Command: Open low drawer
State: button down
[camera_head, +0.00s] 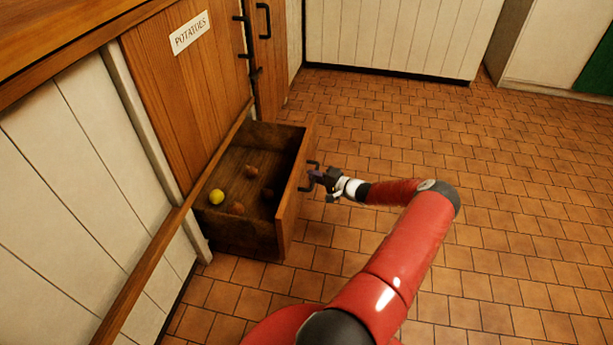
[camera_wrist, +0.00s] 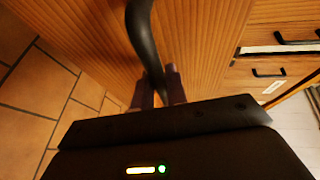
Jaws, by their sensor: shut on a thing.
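The low drawer (camera_head: 290,192) is pulled out from the cabinet under the "POTATOES" sign, and its inside is in view. A yellow round item and several brown ones lie on its floor. A dark handle (camera_head: 306,178) is on its front; in the wrist view the curved black handle (camera_wrist: 143,38) runs down to my fingertips. My gripper (camera_head: 316,177) is at the drawer front, shut on the handle. In the wrist view its two fingers (camera_wrist: 160,88) are on either side of the handle's lower part.
The cabinet front (camera_head: 190,95) with the "POTATOES" sign (camera_head: 190,33) rises behind the drawer. A wooden door with dark hardware (camera_head: 264,20) stands beyond it. The tiled floor (camera_head: 500,200) to the right is clear. Other drawers with black handles (camera_wrist: 268,72) show in the wrist view.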

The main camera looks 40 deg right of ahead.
jog(key=shift+s+d, duration=0.1)
jog(key=shift+s, duration=0.05)
jog(key=c, duration=1.4)
grip_release()
jog(key=shift+s, duration=0.1)
jog(key=v, duration=0.7)
jog(key=shift+s, duration=0.3)
jog(key=shift+d, duration=0.15)
